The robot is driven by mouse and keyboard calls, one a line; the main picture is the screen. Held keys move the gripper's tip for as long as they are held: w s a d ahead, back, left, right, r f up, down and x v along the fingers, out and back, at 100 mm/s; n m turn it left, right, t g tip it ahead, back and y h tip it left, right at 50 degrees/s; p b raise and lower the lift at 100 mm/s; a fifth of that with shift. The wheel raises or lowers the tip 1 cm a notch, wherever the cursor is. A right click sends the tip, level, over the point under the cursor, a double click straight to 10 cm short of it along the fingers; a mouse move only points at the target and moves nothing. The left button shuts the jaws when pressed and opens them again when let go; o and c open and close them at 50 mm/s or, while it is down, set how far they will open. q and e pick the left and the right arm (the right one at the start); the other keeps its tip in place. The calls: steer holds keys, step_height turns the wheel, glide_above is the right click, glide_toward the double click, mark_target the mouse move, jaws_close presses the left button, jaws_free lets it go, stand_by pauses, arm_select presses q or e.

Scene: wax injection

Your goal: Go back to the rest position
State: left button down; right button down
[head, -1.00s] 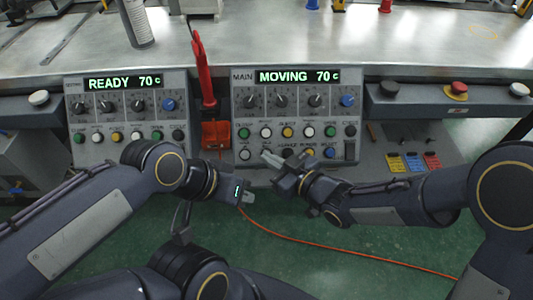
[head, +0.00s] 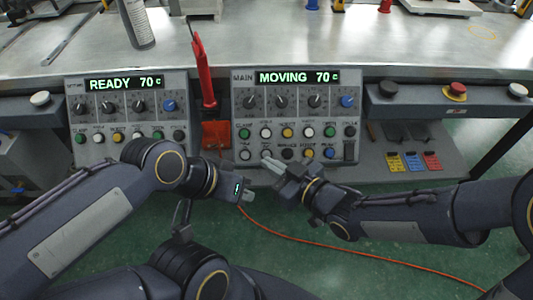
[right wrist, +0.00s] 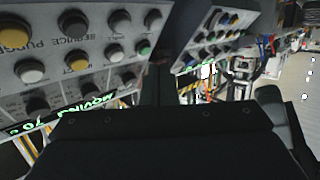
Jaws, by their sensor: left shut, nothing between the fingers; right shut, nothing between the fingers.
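My left gripper (head: 248,194) is shut and empty, low in front of the gap between the two control panels. My right gripper (head: 268,162) is shut and empty, its tips in front of the lower left buttons of the main panel (head: 237,120), whose display reads MOVING 70 C. I cannot tell whether the tips touch the panel. The left panel (head: 72,125) reads READY 70 C. The right wrist view shows the main panel upside down (right wrist: 60,70) with its buttons close by; the fingers cannot be made out there.
A red-handled tool (head: 203,75) stands between the panels above an orange-red box (head: 215,135). A red emergency button (head: 457,88) sits on the right desk edge. An orange cable (head: 330,252) crosses the green floor. The metal table (head: 300,40) lies behind.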

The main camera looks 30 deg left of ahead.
stand_by(0.4)
steer(key=w+d+r+m+t+h, duration=0.35)
steer(key=w+d, duration=0.35)
steer(key=d, duration=0.3)
steer(key=d+r+m+t+h, duration=0.1)
steer(key=d+m+h, duration=0.5)
steer(key=d, duration=1.2)
steer(key=s+d+f+m+g+h, duration=0.1)
steer(key=s+d+m+g+h, duration=0.15)
steer(key=s+d+m, duration=0.85)
steer(key=s+r+n+p, duration=0.2)
steer(key=s+r+p, duration=0.1)
steer(key=r+p, duration=0.8)
steer(key=s+d+r+n+y+p, duration=0.1)
steer(key=s+r+n+p, duration=0.1)
steer(key=r+p, duration=0.9)
steer(key=shift+s+g, duration=0.3)
steer(key=shift+s, duration=0.5)
